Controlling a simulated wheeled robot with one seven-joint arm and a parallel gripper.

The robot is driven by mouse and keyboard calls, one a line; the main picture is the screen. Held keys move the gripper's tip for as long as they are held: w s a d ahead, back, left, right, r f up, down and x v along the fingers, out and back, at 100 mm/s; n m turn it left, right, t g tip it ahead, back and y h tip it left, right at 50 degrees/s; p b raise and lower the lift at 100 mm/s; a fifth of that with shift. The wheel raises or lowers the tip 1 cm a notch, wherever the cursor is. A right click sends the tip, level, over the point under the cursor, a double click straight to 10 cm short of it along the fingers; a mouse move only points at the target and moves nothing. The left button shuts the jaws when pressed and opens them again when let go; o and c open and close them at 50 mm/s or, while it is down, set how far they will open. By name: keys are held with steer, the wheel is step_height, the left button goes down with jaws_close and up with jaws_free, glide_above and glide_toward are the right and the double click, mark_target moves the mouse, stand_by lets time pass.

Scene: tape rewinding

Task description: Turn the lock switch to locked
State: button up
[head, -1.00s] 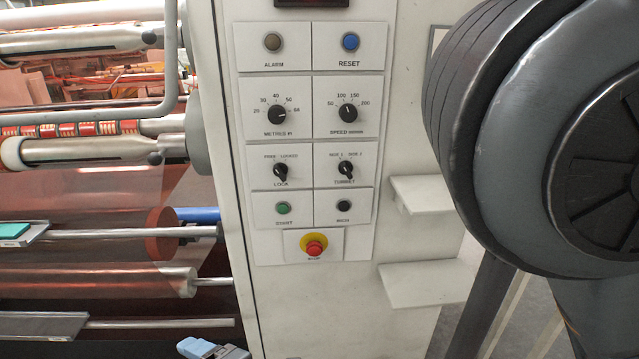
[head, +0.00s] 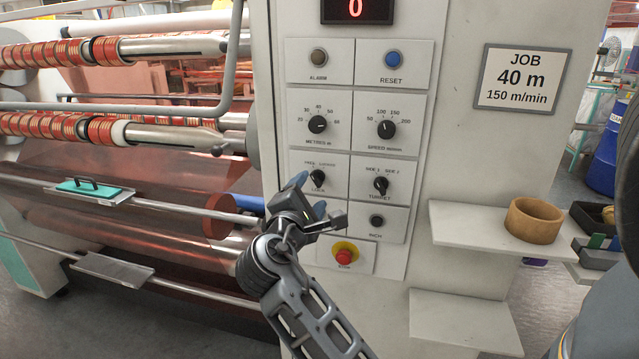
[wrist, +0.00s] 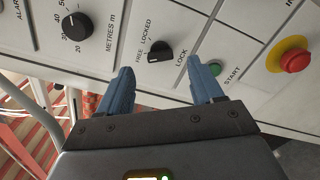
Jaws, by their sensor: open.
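The lock switch (head: 318,179) is a small black knob on the white control panel, under FREE and LOCKED labels. In the wrist view the lock switch (wrist: 159,51) sits just beyond my fingertips, roughly between them; its pale mark appears turned toward FREE, though it is small. The gap to the knob is hard to judge; no contact shows. My gripper hides the start button in the head view.
The turret knob (head: 381,185) is right of the lock switch, with metres (head: 317,124) and speed (head: 386,129) dials above. The red stop button (head: 344,257) is below. Shelves (head: 470,232) stick out at right, one holding a wooden ring (head: 534,220). Rollers (head: 150,45) lie left.

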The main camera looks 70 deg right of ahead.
mark_target(317, 181)
steer(key=shift+w+d, duration=0.2)
steer(key=shift+d, duration=2.25)
steer(key=c, duration=1.1)
steer(key=shift+o, duration=0.2)
